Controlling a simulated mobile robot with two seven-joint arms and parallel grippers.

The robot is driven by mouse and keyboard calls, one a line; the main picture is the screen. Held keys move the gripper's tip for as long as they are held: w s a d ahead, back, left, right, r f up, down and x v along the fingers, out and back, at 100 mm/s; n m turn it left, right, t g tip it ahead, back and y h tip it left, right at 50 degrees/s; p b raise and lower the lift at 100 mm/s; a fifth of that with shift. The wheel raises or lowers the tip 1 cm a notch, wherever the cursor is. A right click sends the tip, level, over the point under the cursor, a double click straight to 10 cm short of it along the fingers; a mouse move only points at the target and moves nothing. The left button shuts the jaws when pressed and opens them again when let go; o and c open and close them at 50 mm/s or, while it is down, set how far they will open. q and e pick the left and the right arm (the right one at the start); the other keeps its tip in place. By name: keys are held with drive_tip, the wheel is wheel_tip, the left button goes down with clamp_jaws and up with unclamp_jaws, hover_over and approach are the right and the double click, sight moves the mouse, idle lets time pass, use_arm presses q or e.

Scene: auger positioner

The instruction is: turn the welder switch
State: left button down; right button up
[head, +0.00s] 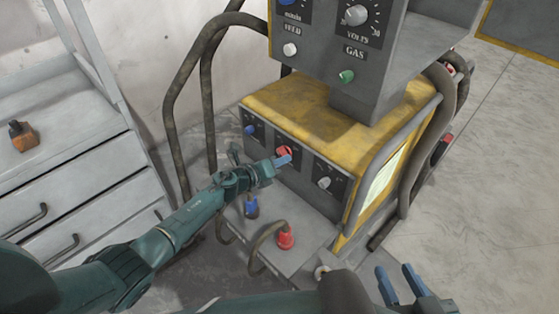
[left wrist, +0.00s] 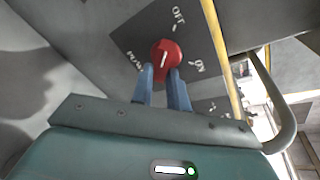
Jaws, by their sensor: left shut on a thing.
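The welder (head: 310,116) is a yellow and grey machine with a dark front panel. Its red switch knob (head: 284,151) sits in the middle of that panel, and also shows in the left wrist view (left wrist: 165,54) with a white line on it and the labels OFF, ON and PUSH around it. My left gripper (head: 284,161) is at the knob, with its blue fingers (left wrist: 162,86) shut on the knob from both sides. My right gripper (head: 400,284) is open and empty, low in front of the welder.
A control box (head: 335,60) with dials stands on the welder. A blue knob (head: 250,129) and a white knob (head: 324,183) flank the red one. Cables with blue and red plugs (head: 285,240) hang below. A grey drawer cabinet (head: 80,170) stands at left.

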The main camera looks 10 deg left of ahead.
use_arm(q)
drive_tip(key=shift+f, duration=0.1)
idle(0.3)
drive_tip(key=c, duration=1.4)
unclamp_jaws()
drive_tip(key=shift+o, duration=0.2)
drive_tip(key=shift+s+a, duration=0.1)
